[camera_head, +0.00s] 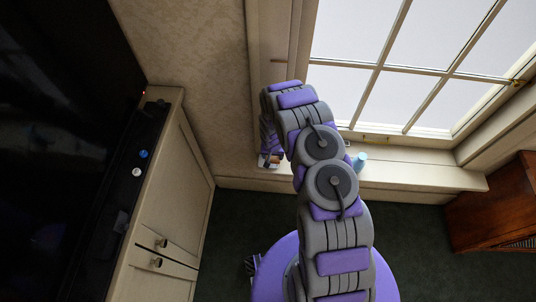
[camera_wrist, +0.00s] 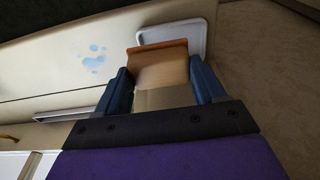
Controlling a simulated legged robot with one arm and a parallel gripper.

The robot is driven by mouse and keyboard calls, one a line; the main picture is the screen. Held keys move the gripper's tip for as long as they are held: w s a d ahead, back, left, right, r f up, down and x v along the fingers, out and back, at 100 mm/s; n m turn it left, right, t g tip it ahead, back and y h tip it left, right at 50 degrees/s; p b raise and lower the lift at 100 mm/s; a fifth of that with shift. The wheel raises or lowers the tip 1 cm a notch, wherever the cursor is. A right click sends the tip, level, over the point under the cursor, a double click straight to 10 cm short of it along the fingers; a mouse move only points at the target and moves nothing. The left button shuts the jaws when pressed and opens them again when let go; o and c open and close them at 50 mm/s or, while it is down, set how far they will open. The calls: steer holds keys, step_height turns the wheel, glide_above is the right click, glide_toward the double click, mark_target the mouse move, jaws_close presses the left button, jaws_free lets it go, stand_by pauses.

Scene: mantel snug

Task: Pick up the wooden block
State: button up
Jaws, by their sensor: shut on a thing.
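The wooden block (camera_wrist: 158,70) is tan with an orange-brown far edge. In the wrist view it sits between the two blue fingers of my gripper (camera_wrist: 162,78), which are shut on it. A pale tray-like piece with rounded corners (camera_wrist: 196,34) shows behind and beside the block; I cannot tell whether the block touches it. In the head view my gripper (camera_head: 270,156) is at the left end of the window sill, partly hidden by my arm. A small brown patch there may be the block.
Light blue blotches (camera_wrist: 94,59) mark the pale surface near my gripper. A cream cabinet (camera_head: 165,225) stands left, a dark wooden cabinet (camera_head: 497,205) right. Green floor (camera_head: 232,222) lies between.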

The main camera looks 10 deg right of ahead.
steer(key=s+d+r+p, duration=0.1)
steer(key=s+d, duration=0.8)
steer(key=d, duration=0.1)
steer(key=shift+s, duration=0.3)
steer(key=shift+r, duration=0.1)
